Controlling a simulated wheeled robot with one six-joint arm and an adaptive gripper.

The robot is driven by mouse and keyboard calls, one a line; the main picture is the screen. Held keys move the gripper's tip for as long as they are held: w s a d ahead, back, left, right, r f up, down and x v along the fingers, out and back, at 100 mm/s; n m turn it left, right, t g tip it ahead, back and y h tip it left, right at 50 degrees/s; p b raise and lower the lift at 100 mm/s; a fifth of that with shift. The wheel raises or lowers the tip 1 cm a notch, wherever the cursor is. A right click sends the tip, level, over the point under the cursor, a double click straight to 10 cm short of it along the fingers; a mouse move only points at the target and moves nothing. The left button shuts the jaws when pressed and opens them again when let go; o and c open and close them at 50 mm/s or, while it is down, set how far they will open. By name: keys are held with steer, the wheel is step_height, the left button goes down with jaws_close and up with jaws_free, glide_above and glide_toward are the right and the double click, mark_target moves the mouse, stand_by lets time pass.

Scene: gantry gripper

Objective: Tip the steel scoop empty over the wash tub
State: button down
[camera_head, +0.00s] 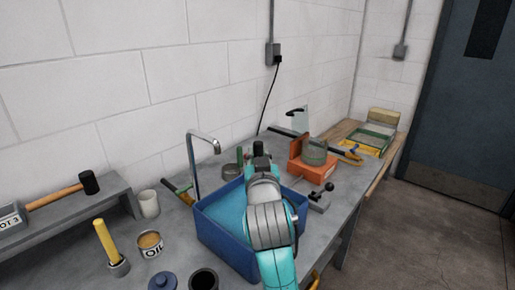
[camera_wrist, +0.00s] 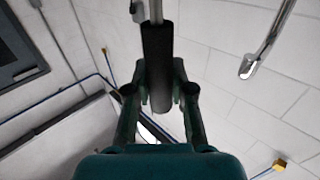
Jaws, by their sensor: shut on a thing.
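The wash tub (camera_head: 222,241) is a blue open box on the grey bench, with a light blue inside. My arm reaches over its right part and hides much of that side. My gripper (camera_head: 260,150) is beyond the arm, near the tub's far edge in the picture. In the wrist view, my gripper (camera_wrist: 160,95) is shut on the black handle (camera_wrist: 157,55) of the steel scoop. A thin steel shaft (camera_wrist: 156,10) runs from the handle out of the top of the frame. The scoop's bowl and any contents are not visible in either view.
A tall steel tap (camera_head: 192,160) arches over the tub; its spout shows in the wrist view (camera_wrist: 262,50). An orange block (camera_head: 310,168) and a black-knobbed clamp (camera_head: 322,195) stand right of the tub. A white mug (camera_head: 148,204) and a tin (camera_head: 150,244) stand left.

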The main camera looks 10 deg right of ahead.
steer(key=d+m, duration=0.1)
steer(key=s+d+f+m, duration=0.1)
steer(key=d+m, duration=0.1)
steer(key=s+d+m+t+h, duration=0.1)
steer(key=m, duration=0.1)
steer(key=shift+d+f, duration=0.15)
steer(key=shift+f, duration=0.05)
steer(key=shift+s+d+f+m+t+h, duration=0.15)
steer(key=shift+s+d+f+m, duration=0.1)
steer(key=shift+d+m, duration=0.3)
steer(key=shift+s+d+f+m+t+h, duration=0.1)
steer(key=shift+d+f+m+h, duration=0.2)
steer(key=shift+m, duration=0.5)
steer(key=shift+s+d+f+m+t+h, duration=0.1)
steer(key=shift+s+d+f+m, duration=0.1)
steer(key=shift+d+m, duration=0.4)
steer(key=shift+s+d+f+m+h, duration=0.3)
steer(key=shift+d+f+m, duration=0.3)
steer(key=shift+m, duration=0.4)
steer(key=shift+s+d+f+m+h, duration=0.25)
steer(key=shift+d+f+m, duration=0.2)
steer(key=shift+f+m, duration=0.4)
steer(key=shift+r, duration=0.1)
